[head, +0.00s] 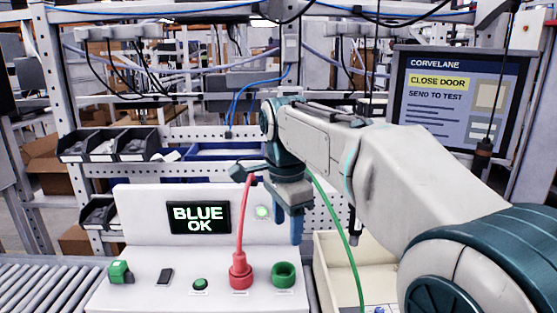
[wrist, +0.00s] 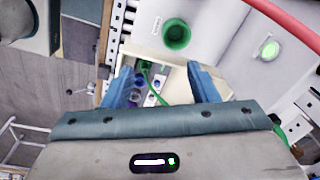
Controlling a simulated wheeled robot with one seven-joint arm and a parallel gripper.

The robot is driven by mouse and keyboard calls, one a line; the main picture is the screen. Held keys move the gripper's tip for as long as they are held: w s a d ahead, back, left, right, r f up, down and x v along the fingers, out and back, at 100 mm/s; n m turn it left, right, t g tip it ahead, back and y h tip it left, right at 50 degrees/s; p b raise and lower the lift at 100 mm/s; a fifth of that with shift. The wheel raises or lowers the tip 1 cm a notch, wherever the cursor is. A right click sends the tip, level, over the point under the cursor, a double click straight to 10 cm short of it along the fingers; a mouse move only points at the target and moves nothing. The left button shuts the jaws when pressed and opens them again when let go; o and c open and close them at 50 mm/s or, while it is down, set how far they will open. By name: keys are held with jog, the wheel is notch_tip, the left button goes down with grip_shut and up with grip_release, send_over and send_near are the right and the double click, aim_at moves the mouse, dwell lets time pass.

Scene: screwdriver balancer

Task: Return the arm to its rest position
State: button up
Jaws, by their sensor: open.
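My gripper (head: 297,228) hangs pointing down above the right part of the white test panel (head: 140,215). In the wrist view its two blue fingers (wrist: 164,84) are spread apart with nothing held between them. My arm reaches in from the right of the head view, bent at the elbow and stretched over the bench. The red plug (head: 241,270) stands upright at the red socket, its cable rising toward my wrist. The green socket (head: 283,272) beside it looks empty, and it also shows in the wrist view (wrist: 176,35).
A green cable (head: 346,238) hangs close by my gripper, over a cream tray (head: 328,262). The panel display (head: 199,217) reads BLUE OK; a green lamp (head: 262,212) glows. A monitor (head: 461,96) stands right. Black bins (head: 118,144) and hanging cables lie behind.

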jog(key=s+d+f+n+t, duration=0.2)
jog(key=s+d+f+n, duration=1)
jog(key=s, duration=0.5)
notch_tip(320, 180, down, 2)
jog(key=shift+s+d+f+n+t, duration=0.1)
jog(key=shift+s+d+n+t, duration=0.25)
jog(key=shift+d, duration=0.6)
jog(key=shift+d, duration=0.1)
